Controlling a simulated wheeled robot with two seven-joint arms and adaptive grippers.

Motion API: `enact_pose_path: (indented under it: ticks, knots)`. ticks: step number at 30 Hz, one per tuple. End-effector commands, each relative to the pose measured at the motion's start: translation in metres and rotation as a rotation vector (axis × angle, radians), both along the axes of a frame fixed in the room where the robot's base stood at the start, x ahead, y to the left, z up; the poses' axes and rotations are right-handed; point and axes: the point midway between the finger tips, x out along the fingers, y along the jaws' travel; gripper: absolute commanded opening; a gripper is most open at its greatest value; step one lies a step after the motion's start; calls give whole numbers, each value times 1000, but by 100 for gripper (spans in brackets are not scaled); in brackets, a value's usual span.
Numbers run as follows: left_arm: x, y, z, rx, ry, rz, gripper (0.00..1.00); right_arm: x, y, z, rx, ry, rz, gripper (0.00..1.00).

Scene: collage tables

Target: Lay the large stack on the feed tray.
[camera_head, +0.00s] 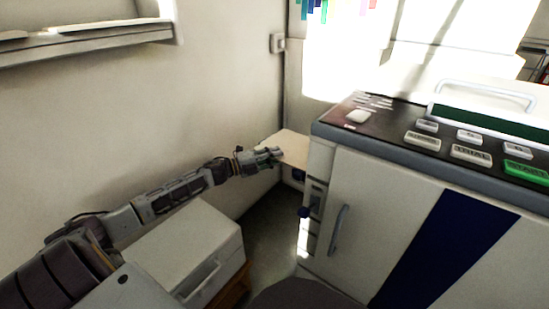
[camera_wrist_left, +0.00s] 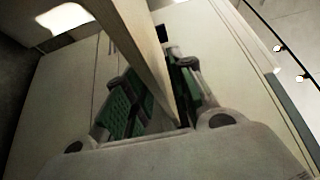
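A pale tan flat stack (camera_head: 293,146) shows in the head view beside the left side of the large white machine. My left gripper (camera_head: 268,157) is at its near left edge. In the left wrist view the stack (camera_wrist_left: 133,45) runs as a pale slab between the green-padded fingers of my left gripper (camera_wrist_left: 152,85), which are closed on it. The feed tray cannot be told apart from the stack in the head view, and I cannot tell whether the stack touches it. My right gripper is out of view.
The white machine (camera_head: 370,190) with a blue stripe and top buttons fills the right. A white drawer box (camera_head: 185,245) stands under my left arm. A wall shelf (camera_head: 85,42) is at upper left. A narrow floor gap lies between box and machine.

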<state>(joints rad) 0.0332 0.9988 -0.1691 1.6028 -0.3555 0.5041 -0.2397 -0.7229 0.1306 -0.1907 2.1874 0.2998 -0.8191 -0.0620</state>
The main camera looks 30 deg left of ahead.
Motion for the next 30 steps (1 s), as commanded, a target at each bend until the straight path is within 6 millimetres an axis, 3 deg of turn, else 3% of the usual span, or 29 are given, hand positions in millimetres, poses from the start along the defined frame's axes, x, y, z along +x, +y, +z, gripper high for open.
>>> enact_pose_path:
  ticks: [17,30]
  knots:
    - [-3,2,-3,1,4,1,34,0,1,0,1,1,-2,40]
    - [-21,14,-3,1,4,1,34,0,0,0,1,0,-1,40]
